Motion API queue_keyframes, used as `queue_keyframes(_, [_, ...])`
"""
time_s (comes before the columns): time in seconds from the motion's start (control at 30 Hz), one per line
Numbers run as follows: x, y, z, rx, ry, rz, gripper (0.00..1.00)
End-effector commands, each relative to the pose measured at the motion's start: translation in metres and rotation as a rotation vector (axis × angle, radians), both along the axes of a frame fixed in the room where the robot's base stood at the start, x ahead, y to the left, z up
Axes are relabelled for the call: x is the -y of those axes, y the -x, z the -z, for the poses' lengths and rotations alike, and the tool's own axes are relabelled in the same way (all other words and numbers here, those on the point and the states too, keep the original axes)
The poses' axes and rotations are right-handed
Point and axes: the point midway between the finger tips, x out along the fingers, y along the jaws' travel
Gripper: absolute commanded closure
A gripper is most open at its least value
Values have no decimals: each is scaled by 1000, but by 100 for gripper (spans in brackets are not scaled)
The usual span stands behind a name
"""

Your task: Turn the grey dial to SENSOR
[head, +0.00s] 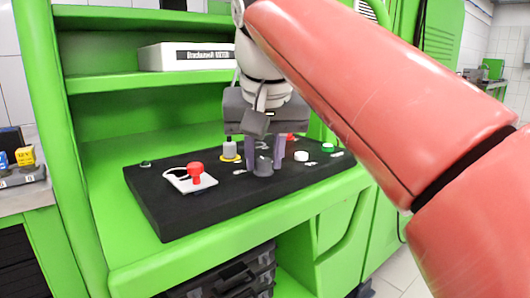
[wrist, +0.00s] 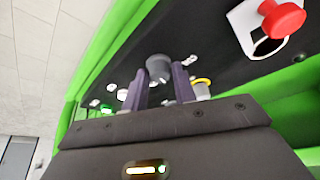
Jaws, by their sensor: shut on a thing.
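The grey dial (head: 264,168) sits on the black panel (head: 170,220), near its front middle. It also shows in the wrist view (wrist: 159,68), between the two purple-grey fingers. My gripper (head: 265,161) reaches down from above with one finger on each side of the dial and is shut on it. Small white labels lie around the dial, but their text is too small to read, so I cannot tell which one the dial points at.
Left of the dial are a red knob on a white plate (head: 196,175) and a grey knob with a yellow ring (head: 229,149). White (head: 301,156) and green (head: 328,148) buttons are to the right. A white box (head: 185,57) stands on the green shelf above.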

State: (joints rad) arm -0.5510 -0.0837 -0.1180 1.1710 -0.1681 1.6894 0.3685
Motion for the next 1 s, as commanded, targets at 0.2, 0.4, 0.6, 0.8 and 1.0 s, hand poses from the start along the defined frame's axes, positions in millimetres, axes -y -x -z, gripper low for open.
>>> queue_keyframes(0.2, [-2,-1,0,0,0,184,96])
queue_keyframes(0.4, [-2,-1,0,1,-1,313,96])
queue_keyframes(0.6, [-3,-1,0,0,-1,394,96])
queue_keyframes(0.8, [-3,0,0,0,-1,430,96])
queue_keyframes(1.0, [-3,0,0,-1,-2,438,96])
